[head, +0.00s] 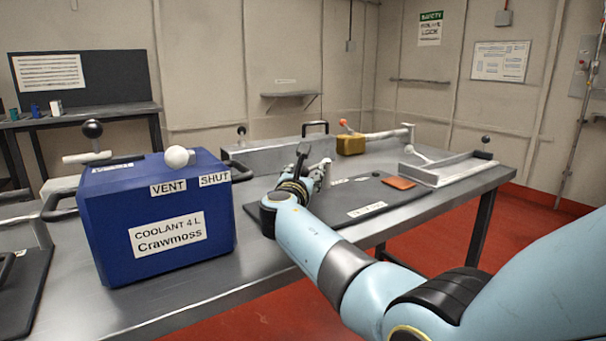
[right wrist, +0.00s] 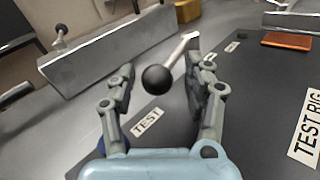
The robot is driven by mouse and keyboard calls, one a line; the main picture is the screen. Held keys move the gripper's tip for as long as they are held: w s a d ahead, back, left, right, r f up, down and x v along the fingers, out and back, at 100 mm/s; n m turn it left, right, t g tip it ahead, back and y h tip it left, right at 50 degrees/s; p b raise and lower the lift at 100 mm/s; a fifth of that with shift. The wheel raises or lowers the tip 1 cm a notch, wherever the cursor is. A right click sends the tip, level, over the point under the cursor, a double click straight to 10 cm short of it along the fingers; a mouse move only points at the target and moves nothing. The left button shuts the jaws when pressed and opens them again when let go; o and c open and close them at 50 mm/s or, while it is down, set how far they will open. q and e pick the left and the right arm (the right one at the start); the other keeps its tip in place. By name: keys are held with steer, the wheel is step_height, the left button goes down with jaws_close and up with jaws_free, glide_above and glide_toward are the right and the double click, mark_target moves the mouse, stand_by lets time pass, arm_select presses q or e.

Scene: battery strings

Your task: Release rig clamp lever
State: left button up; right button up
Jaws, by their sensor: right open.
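In the right wrist view a clamp lever with a black ball knob (right wrist: 156,79) and a pale metal arm (right wrist: 180,50) stands over the dark rig mat (right wrist: 250,95), by a TEST label (right wrist: 147,122). My right gripper (right wrist: 166,72) is open, its fingers on either side of the knob in the picture; touch is not visible. In the head view my right gripper (head: 316,160) is over the mat (head: 345,197), and it hides most of the lever. My left gripper is not in view.
A blue coolant box (head: 155,225) with a white knob stands on the bench to the left. A grey metal block (head: 265,157) is behind my gripper. An orange-brown flat piece (head: 399,183), a yellow block (head: 350,145) and a metal frame (head: 455,172) are to the right.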

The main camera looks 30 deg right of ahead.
steer(key=v, duration=0.7)
steer(key=shift+s+a, duration=0.15)
steer(key=shift+c, duration=0.4)
